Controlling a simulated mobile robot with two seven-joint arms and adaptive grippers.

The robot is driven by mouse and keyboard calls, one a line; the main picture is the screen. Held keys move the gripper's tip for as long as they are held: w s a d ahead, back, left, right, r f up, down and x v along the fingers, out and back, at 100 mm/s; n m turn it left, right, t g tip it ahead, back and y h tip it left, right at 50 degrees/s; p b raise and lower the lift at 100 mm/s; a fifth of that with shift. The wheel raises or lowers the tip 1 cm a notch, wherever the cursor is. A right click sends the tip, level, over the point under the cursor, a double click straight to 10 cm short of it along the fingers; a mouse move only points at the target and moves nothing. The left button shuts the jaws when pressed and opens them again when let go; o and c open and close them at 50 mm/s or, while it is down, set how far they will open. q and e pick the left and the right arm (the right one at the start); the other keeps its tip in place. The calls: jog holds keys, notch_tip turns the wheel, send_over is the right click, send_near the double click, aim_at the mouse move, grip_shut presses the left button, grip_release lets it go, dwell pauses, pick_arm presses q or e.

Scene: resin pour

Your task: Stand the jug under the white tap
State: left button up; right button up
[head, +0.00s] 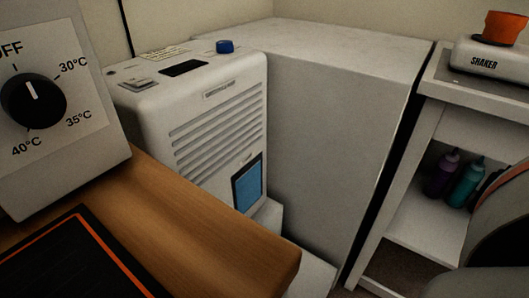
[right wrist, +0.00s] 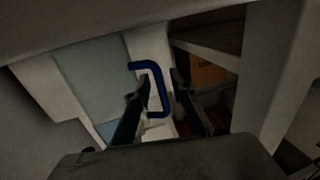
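In the right wrist view, a dark blue C-shaped handle (right wrist: 159,88) shows between the two dark fingers of my right gripper (right wrist: 160,86). The fingers are apart, one on each side of the handle, and I cannot tell whether either touches it. Pale surfaces lie behind the handle; the picture is too dark to tell whether it belongs to the jug. No whole jug and no white tap can be made out in either view. My left gripper is not in view, and my right gripper does not show in the head view.
A wooden bench (head: 190,215) and a dial panel (head: 50,95) are at left. At right, a shelf unit (head: 425,215) holds bottles (head: 465,183) below a shaker (head: 490,62).

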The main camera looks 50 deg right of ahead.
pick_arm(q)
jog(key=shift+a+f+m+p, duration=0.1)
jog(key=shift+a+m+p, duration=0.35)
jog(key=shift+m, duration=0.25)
pick_arm(e)
jog(key=v, duration=1.2)
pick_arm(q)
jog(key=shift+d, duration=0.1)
